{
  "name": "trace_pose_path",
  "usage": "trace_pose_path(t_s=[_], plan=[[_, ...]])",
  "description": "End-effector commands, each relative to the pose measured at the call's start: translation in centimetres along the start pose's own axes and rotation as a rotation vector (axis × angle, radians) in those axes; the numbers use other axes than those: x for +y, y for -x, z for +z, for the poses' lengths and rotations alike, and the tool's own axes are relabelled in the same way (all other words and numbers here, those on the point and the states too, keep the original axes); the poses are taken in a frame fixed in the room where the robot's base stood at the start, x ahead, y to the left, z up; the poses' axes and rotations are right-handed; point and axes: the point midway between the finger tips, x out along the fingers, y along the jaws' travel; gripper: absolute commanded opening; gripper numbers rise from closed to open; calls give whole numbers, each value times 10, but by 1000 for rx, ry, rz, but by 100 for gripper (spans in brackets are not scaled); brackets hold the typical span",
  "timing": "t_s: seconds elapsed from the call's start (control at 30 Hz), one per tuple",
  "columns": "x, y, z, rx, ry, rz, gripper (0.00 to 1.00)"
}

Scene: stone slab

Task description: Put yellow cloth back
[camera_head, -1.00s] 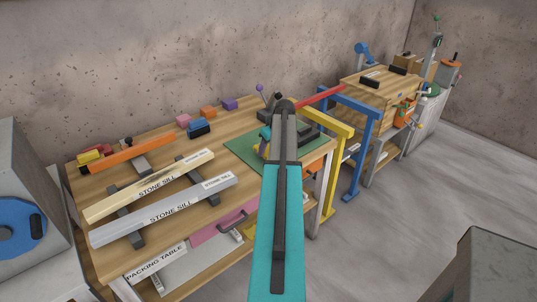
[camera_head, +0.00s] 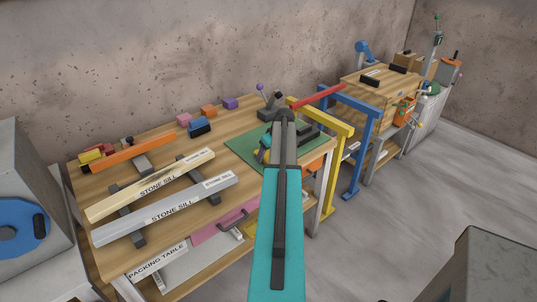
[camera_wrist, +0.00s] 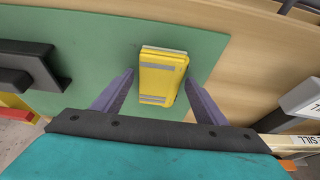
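The yellow cloth (camera_wrist: 163,75), a folded-looking yellow piece with grey bands and a pale far edge, lies on the green mat (camera_wrist: 100,50) in the wrist view. My gripper (camera_wrist: 159,77) is open. Its two purple-grey fingers stand on either side of the cloth, with a gap showing on both sides. In the head view my arm covers part of the green mat (camera_head: 240,148) and mostly hides the gripper and cloth.
Two stone sills, one cream (camera_head: 150,184) and one grey (camera_head: 165,207), lie on the wooden packing table. Coloured blocks (camera_head: 200,127) stand at its back. A dark block-like fixture (camera_wrist: 25,68) is left of the cloth in the wrist view. Yellow (camera_head: 335,170) and blue (camera_head: 360,150) frames stand to the right.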

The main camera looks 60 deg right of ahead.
Motion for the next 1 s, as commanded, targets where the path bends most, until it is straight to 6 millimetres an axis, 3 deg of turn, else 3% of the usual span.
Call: trace_pose_path(t_s=[0.53,1.0], plan=[[0,7,-1,0,-1,1,69],[0,54,0,2,-1,2,69]])
